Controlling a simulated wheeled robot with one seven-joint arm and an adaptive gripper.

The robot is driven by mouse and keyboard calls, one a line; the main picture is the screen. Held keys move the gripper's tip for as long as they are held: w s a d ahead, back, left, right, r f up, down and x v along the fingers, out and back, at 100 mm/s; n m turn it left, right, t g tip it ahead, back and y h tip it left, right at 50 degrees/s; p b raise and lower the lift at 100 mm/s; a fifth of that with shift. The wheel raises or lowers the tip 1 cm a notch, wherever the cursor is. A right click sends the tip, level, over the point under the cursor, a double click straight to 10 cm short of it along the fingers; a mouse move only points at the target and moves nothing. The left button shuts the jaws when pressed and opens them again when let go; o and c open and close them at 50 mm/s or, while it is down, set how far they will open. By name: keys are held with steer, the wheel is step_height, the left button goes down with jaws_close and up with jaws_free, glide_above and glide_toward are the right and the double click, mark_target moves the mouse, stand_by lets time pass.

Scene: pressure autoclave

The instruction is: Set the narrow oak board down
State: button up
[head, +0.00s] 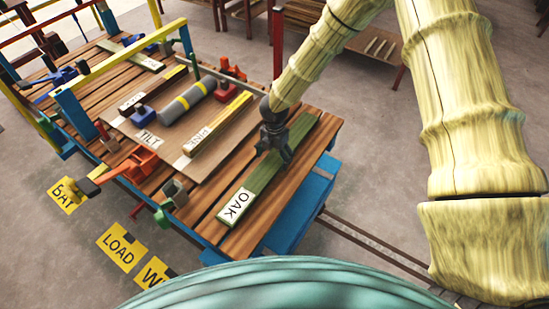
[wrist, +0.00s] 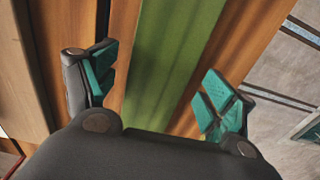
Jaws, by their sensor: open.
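The narrow oak board (head: 262,186) is green with a white label reading OAK at its near end. It lies flat along the right side of the slatted wooden cart top (head: 222,229). My gripper (head: 276,150) is over the middle of the board in the head view. In the wrist view my gripper (wrist: 157,95) is open, its teal-padded fingers spread apart on either side of the green oak board (wrist: 170,60). Nothing is held between the fingers. Whether the fingertips touch the slats cannot be told.
A board labelled PINE (head: 218,124) lies to the left on a brown panel, beside a grey cylinder (head: 187,103) with yellow bands. An orange clamp (head: 125,168) sits at the cart's near left edge. Rails (head: 385,250) run along the floor at right.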

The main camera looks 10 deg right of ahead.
mark_target(275, 160)
step_height(275, 160, up, 11)
steer(key=b, duration=0.1)
stand_by(0.4)
steer(key=shift+f, duration=0.1)
stand_by(0.3)
